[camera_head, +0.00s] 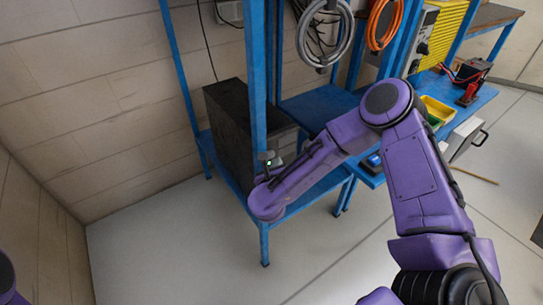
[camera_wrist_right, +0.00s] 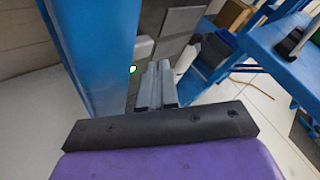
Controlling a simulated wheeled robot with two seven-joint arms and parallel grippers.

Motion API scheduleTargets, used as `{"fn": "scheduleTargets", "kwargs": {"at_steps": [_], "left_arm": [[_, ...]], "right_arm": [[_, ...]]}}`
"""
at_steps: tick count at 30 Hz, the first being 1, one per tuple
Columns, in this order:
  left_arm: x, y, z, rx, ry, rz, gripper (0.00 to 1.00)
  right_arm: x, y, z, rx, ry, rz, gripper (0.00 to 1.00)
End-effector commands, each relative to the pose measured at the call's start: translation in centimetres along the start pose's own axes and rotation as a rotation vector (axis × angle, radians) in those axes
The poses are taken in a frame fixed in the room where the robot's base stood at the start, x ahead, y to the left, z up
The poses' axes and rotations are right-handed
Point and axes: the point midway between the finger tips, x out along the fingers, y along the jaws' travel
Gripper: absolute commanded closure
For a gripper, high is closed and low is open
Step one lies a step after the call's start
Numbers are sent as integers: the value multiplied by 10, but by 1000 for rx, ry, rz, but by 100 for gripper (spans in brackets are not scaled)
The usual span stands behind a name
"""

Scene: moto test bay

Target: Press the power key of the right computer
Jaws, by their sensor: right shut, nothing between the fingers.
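A dark computer case (camera_head: 232,125) stands on the lower blue shelf, partly behind a blue upright. I cannot tell whether it is one case or two side by side. A small green light (camera_head: 270,163) shows low at its front; it also shows in the right wrist view (camera_wrist_right: 132,69), just left of the fingers. My right gripper (camera_head: 266,157) is at the front of the case, close to the light and the upright. In the wrist view its grey fingers (camera_wrist_right: 157,83) are together and empty. Contact with a key cannot be made out. My left gripper is out of view.
The blue upright (camera_head: 256,70) is very close to my right gripper and fills the left of the wrist view (camera_wrist_right: 98,45). Coiled grey (camera_head: 325,45) and orange (camera_head: 384,25) cables hang above. A blue bench with a yellow bin (camera_head: 437,109) stands right. The floor in front is clear.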

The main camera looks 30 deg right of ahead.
Motion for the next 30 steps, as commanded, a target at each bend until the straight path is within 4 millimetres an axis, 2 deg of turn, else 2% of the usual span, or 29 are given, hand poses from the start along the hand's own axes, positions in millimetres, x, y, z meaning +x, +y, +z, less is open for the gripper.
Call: {"fn": "scheduleTargets", "kwargs": {"at_steps": [21, 30], "left_arm": [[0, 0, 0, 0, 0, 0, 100], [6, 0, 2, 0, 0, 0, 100]], "right_arm": [[0, 0, 0, 0, 0, 0, 100], [6, 5, 4, -1, 0, 1, 100]]}}
